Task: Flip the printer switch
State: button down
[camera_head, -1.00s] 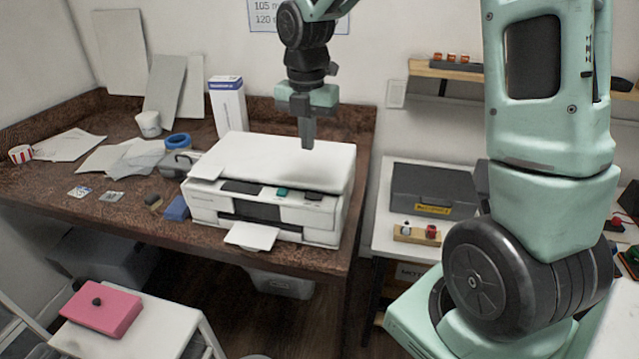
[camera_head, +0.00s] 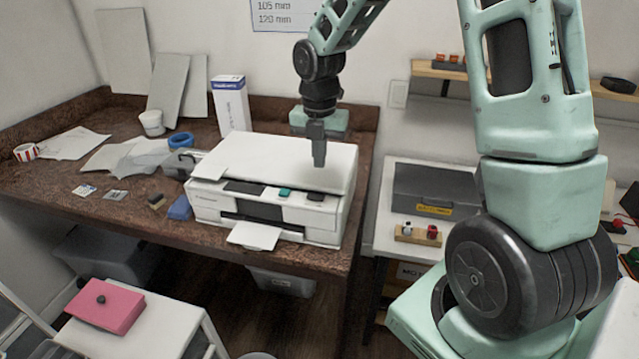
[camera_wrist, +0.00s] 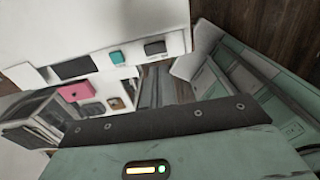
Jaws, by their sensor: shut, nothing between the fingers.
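The white printer (camera_head: 310,160) stands on the brown desk, with a dark display, a teal button and a dark rocker-like switch (camera_head: 315,196) along its front top edge. In the wrist view the printer (camera_wrist: 110,22) fills the upper left, with the teal button (camera_wrist: 117,57) and the dark switch (camera_wrist: 155,48) near its front edge. My gripper (camera_head: 319,165) is shut and empty, pointing down above the right part of the printer lid, behind the switch in the head view. I cannot tell whether its tips touch the lid. The switch's position is too small to tell.
A white and blue box (camera_head: 229,106) stands behind the printer at left. A blue tape ring (camera_head: 181,139), papers and small parts lie on the desk (camera_head: 60,190). A grey case (camera_head: 436,190) is on the right-hand table. A pink box (camera_head: 105,308) is at front left.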

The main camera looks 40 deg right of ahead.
aim_at(320, 196)
notch_tip(320, 196, down, 8)
jog(key=shift+f+p, duration=0.2)
jog(key=shift+p, duration=0.6)
